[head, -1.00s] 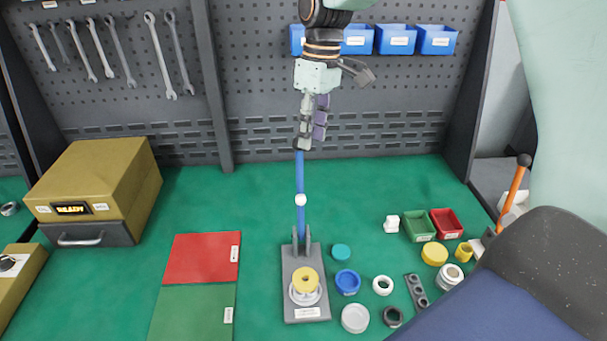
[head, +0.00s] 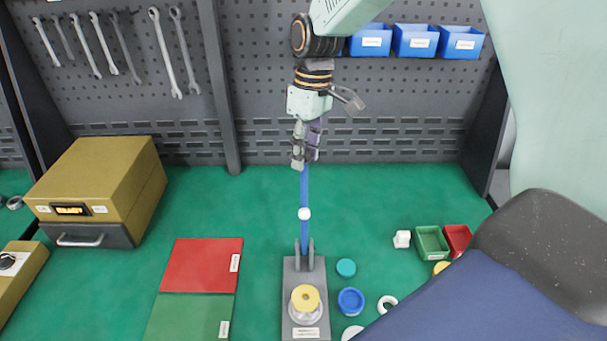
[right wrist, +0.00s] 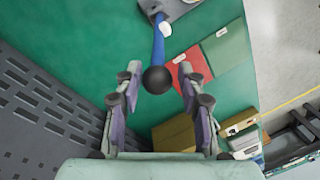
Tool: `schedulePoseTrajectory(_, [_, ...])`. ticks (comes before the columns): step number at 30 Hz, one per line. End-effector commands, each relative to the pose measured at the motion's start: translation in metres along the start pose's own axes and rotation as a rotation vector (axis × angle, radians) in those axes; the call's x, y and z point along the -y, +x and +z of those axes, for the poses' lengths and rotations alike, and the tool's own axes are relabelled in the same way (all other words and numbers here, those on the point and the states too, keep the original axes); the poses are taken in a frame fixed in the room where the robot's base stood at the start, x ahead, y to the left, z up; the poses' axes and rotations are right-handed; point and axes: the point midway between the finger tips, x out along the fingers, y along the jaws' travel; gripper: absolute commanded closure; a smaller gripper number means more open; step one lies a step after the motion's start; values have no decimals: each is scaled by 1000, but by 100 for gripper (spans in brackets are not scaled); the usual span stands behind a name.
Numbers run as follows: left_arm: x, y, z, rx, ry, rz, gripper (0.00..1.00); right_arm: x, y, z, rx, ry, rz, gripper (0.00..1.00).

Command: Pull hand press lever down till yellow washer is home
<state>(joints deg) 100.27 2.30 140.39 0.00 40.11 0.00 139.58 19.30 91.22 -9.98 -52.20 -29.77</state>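The hand press (head: 291,272) has a grey base standing on the green bench, with its blue lever (head: 304,235) upright. A white ball sits partway along the lever. The yellow washer (head: 305,297) rests on a pale round part on the press base. My right gripper (head: 303,152) is at the top of the lever and hides its end in the head view. In the right wrist view, the gripper (right wrist: 160,84) is open, its fingers apart on either side of the lever's black knob (right wrist: 158,80), with gaps showing. My left gripper is not in view.
Red (head: 204,265) and green (head: 190,316) mats lie left of the press. A tan box (head: 95,178) stands at the left. A teal cap (head: 346,267), blue ring (head: 351,301) and small bins (head: 431,242) lie right of it. A pegboard (head: 400,118) rises behind.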

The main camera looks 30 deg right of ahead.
Motion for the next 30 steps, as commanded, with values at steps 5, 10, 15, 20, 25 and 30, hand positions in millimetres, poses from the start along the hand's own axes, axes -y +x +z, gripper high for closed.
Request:
schedulePoseTrajectory(5, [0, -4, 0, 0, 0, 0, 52, 0, 33, 1, 4, -1, 0, 61])
schedulePoseTrajectory(10, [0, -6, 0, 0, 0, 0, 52, -1, 54, 0, 3, -3, 0, 61])
schedulePoseTrajectory(15, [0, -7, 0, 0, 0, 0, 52, -2, 63, -1, 1, -3, 1, 61])
schedulePoseTrajectory(20, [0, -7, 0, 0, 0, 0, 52, -4, 65, -1, 1, -3, 1, 61])
schedulePoseTrajectory(25, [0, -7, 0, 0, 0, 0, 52, -4, 65, -1, 1, -3, 1, 65])
schedulePoseTrajectory(30, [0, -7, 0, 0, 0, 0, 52, -4, 65, -1, 1, -3, 1, 79])
